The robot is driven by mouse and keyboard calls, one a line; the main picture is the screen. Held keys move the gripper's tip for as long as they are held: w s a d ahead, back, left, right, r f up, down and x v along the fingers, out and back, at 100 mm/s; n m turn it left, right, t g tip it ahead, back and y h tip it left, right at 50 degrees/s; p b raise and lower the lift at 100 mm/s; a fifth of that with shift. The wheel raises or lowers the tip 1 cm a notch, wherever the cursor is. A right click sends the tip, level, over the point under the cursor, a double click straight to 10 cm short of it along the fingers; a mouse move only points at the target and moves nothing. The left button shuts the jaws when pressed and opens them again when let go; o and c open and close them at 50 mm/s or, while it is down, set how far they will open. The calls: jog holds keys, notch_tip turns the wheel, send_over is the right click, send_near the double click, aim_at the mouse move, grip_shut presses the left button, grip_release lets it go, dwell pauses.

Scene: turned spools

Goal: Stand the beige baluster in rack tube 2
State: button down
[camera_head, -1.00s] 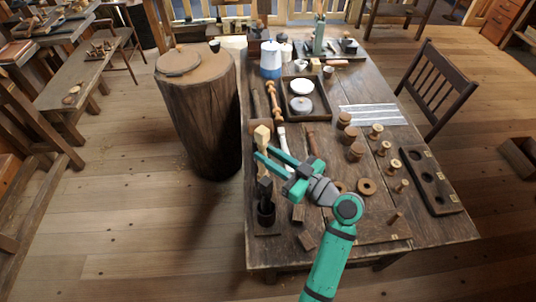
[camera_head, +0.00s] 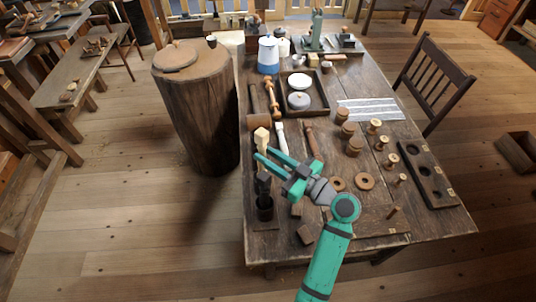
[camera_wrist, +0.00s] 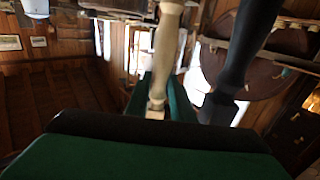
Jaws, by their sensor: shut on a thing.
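The beige baluster (camera_head: 262,140) is upright at the left edge of the table, its pale head above my fingers. My gripper (camera_head: 263,155) is shut on it; in the wrist view the beige baluster (camera_wrist: 165,55) runs between the green fingers. The rack (camera_head: 265,228) stands on the table's left edge. A black tube (camera_head: 265,209) at its near end has a dark baluster (camera_head: 263,184) standing in it. The dark baluster also shows right of the beige one in the wrist view (camera_wrist: 243,55). The beige baluster's lower end and the other tubes are hidden, so I cannot tell whether it is in one.
A white-ended spindle (camera_head: 281,138) and a mallet (camera_head: 258,121) lie close behind the gripper. Wooden spools (camera_head: 352,147), rings (camera_head: 364,181) and a dark holed board (camera_head: 428,176) are to the right. A large stump (camera_head: 196,115) stands left of the table.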

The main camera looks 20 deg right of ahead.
jog(key=shift+f, duration=0.1)
jog(key=shift+f, duration=1.4)
jog(key=c, duration=1.5)
grip_release()
jog(key=shift+w+a, duration=0.1)
jog(key=shift+o, duration=0.2)
jog(key=v, duration=1)
jog(key=shift+s+d, duration=0.2)
jog(key=shift+s, duration=0.15)
